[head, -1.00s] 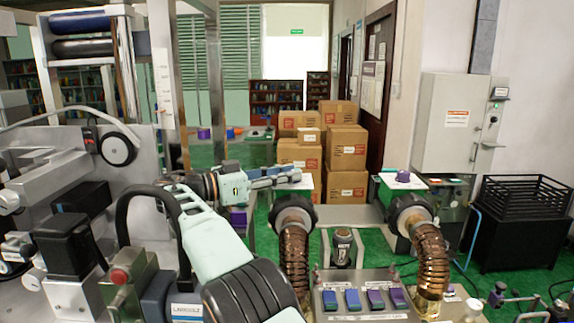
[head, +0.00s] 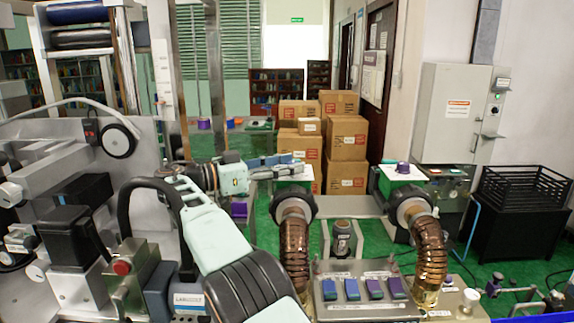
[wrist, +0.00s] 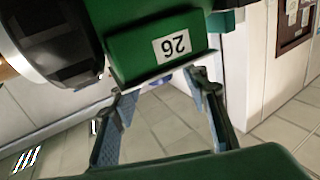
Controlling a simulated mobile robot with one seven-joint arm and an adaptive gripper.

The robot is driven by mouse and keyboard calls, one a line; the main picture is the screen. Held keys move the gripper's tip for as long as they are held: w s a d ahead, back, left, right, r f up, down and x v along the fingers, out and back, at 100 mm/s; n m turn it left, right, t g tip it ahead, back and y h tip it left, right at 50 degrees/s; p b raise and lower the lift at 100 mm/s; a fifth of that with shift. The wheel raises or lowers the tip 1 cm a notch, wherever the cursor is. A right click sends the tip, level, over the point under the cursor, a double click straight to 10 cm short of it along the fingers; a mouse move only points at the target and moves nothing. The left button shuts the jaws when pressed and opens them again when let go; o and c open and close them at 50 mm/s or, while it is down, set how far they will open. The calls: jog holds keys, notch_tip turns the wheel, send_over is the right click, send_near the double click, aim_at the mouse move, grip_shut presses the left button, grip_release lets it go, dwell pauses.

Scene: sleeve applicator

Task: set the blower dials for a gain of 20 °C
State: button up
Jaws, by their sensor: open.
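I cannot make out the blower dials for certain. My gripper (head: 290,160) is stretched out beyond the left hose, away from the panel. In the wrist view my gripper (wrist: 160,88) is open, its fingers apart with nothing held between them. A green block (wrist: 150,50) with an upside-down label "26" is beyond the fingertips.
Stacked cartons (head: 345,150) stand at the back centre. A grey cabinet (head: 452,115) and a black crate (head: 525,190) are at the right. Metal machinery (head: 60,190) crowds the left. A short black-topped fitting (head: 343,238) stands between the hoses. Green floor shows at the right.

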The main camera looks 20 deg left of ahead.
jog(key=shift+f+n+t+y+b, duration=0.3)
jog(key=shift+b, duration=1.3)
jog(key=b, duration=0.2)
jog(key=n+t+y+b, duration=0.1)
jog(key=b, duration=0.1)
jog(key=shift+s+d+t+y, duration=0.1)
jog(key=shift+d+t+y, duration=0.05)
jog(key=shift+t+y, duration=0.15)
jog(key=shift+n+t+y+b, duration=0.3)
jog(key=shift+n+y+b, duration=0.15)
jog(key=shift+b, duration=0.55)
jog(key=shift+s+d+r+n+t+y+b, duration=0.15)
jog(key=shift+n+t+y+b, duration=0.25)
jog(key=shift+n+y+b, duration=0.25)
jog(key=shift+d+r+n+t+y+b, duration=0.1)
jog(key=shift+r+n+t+y+b, duration=0.05)
jog(key=shift+n+t+y+b, duration=0.55)
jog(key=shift+d+r+n+y+p, duration=0.1)
jog(key=shift+r+n+y+p, duration=0.1)
jog(key=shift+n+y+p, duration=0.65)
jog(key=shift+r+n+t+y+p, duration=0.1)
jog(key=shift+n+t+y+p, duration=0.3)
jog(key=shift+y+p, duration=0.8)
jog(key=shift+d+n+y+p, duration=0.1)
jog(key=shift+n+y+p, duration=0.2)
jog(key=shift+p, duration=0.75)
jog(key=n+y+p, duration=0.1)
jog(key=y+p, duration=0.1)
jog(key=p, duration=0.3)
jog(key=shift+t, duration=0.3)
